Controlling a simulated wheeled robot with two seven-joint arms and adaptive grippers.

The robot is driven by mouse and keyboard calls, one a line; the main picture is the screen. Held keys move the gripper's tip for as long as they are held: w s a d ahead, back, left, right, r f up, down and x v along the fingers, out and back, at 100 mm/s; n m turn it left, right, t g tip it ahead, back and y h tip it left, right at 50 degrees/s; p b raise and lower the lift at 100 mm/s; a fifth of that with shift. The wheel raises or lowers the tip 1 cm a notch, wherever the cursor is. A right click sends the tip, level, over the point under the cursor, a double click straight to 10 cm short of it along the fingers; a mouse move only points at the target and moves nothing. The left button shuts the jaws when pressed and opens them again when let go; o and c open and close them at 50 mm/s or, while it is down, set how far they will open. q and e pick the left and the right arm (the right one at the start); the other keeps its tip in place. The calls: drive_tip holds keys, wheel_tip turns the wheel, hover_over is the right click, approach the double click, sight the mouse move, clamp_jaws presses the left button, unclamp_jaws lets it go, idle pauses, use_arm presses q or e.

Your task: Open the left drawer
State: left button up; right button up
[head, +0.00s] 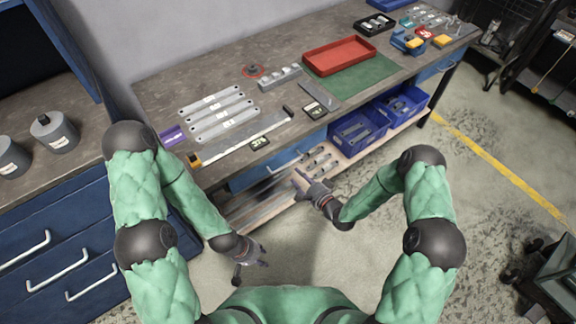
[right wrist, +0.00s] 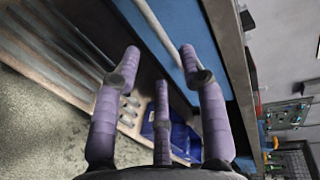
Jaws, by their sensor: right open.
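The left drawer (head: 262,172) is a blue front under the workbench top, with a pale bar handle (head: 284,163). It looks flush with the bench, so closed. In the right wrist view the blue drawer front (right wrist: 190,35) and the handle (right wrist: 157,28) show just ahead of the fingers. My right gripper (head: 303,182) is open, in front of the drawer close to the handle; the handle runs toward the gap between its purple fingers (right wrist: 160,68). I cannot tell whether they touch. My left gripper (head: 252,270) hangs low over the floor, apart from the bench; its finger opening is unclear.
The workbench (head: 165,95) carries metal brackets, a red tray (head: 340,55) and a green mat (head: 365,82). Blue bins (head: 357,130) and metal bars stand on the lower shelf (head: 345,160). A blue cabinet (head: 60,245) is at left. The floor in front is clear.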

drive_tip(key=b+x, duration=0.1)
drive_tip(key=x, duration=0.7)
drive_tip(key=shift+w, duration=0.1)
clamp_jaws()
